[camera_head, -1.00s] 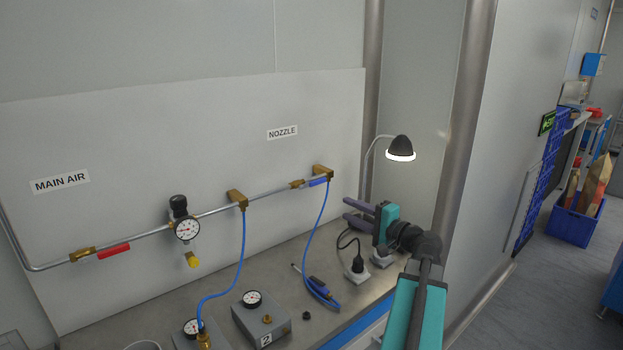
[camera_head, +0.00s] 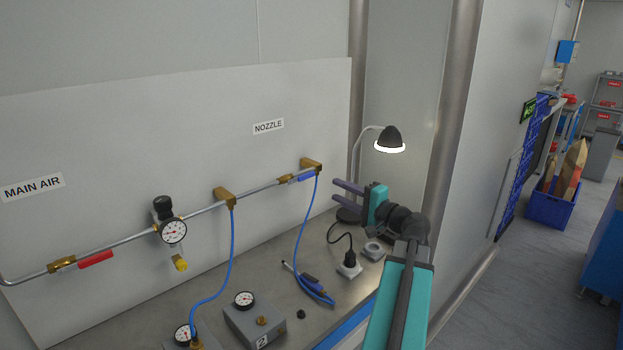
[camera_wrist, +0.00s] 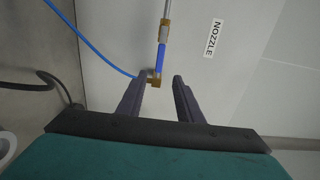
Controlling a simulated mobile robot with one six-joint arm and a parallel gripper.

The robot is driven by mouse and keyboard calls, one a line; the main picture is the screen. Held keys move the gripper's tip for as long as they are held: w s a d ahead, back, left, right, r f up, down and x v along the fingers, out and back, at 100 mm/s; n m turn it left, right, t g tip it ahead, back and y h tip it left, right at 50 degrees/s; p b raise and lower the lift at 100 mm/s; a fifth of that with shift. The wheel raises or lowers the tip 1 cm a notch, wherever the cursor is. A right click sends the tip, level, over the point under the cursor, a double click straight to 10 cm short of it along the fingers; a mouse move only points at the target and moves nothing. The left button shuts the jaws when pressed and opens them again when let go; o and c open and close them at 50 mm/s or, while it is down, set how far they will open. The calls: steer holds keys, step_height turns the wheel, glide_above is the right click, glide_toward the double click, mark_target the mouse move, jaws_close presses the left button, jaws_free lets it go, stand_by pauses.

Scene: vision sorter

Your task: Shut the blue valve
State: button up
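The blue valve is a brass body with a blue lever handle (camera_head: 305,177), on the metal pipe below the NOZZLE label. The handle lies along the pipe. It also shows in the wrist view as a blue handle (camera_wrist: 160,60) lying in line with the pipe, just above a brass fitting (camera_wrist: 153,82). My gripper (camera_head: 341,193) is right of the valve, a little lower, with its fingers pointing at the panel.
A red-handled valve (camera_head: 95,259) sits at the left under the MAIN AIR label. A gauge (camera_head: 173,231) hangs mid-pipe. Blue hoses drop to the bench. A lamp (camera_head: 390,138), a black plug (camera_head: 350,258) and a hand tool (camera_head: 311,284) are near my arm.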

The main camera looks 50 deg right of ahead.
mark_target(309, 177)
steer(key=w+p, duration=0.1)
steer(key=w, duration=0.3)
steer(key=w+p, duration=0.1)
steer(key=w, duration=0.3)
steer(key=w+d+p, duration=0.1)
steer(key=w, duration=0.3)
steer(key=shift+r+p, duration=0.1)
steer(key=shift+p, duration=0.2)
steer(key=shift+w, duration=0.6)
jaws_close()
